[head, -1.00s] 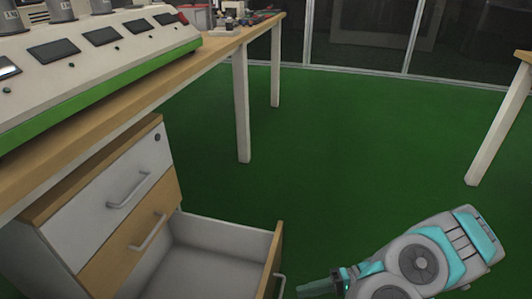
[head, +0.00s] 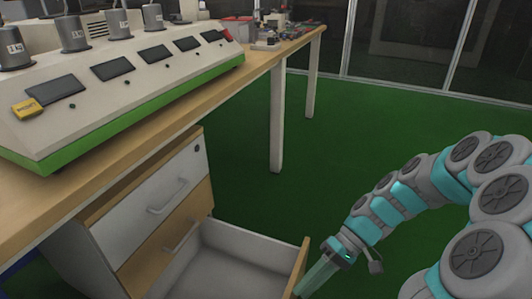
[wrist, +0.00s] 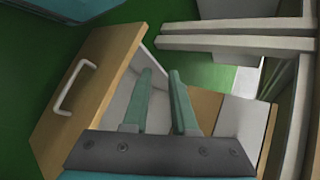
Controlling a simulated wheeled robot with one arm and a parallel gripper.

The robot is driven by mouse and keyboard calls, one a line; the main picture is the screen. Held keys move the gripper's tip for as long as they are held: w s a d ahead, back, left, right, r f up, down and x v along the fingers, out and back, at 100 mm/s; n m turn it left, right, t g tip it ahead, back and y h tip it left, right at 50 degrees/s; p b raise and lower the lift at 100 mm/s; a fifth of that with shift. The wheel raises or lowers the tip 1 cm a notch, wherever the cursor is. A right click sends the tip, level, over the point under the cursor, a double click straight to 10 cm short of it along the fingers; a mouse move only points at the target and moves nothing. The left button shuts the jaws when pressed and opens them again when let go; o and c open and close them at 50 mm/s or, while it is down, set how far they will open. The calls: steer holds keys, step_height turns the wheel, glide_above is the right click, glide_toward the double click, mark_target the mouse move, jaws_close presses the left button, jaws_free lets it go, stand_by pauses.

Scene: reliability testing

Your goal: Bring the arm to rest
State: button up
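My gripper (head: 318,277) is at the lower middle of the head view, beside the front end of an open drawer (head: 258,240). My arm (head: 420,190) arcs down to it from the right edge. In the wrist view, my gripper (wrist: 161,72) has two teal fingers standing apart with nothing between them. The drawer's wooden front (wrist: 85,85) with its white handle is to the left of the fingers there. I cannot tell whether a finger touches the drawer.
A drawer cabinet (head: 150,205) stands under a wooden table (head: 125,140). Green floor (head: 345,130) is open behind my arm.

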steer(key=s+d+r+m+t+h+p, duration=0.2)
steer(key=s+r+h, duration=0.2)
steer(key=s+r, duration=0.3)
steer(key=s+d+r+m+t+h+p, duration=0.1)
steer(key=s+d+r+t+h+p, duration=0.1)
steer(key=s+r+h, duration=0.3)
step_height(320, 180, up, 2)
steer(key=s+d+p, duration=0.1)
steer(key=s, duration=0.1)
steer(key=shift+s+d+m, duration=0.35)
steer(key=shift+m, duration=0.05)
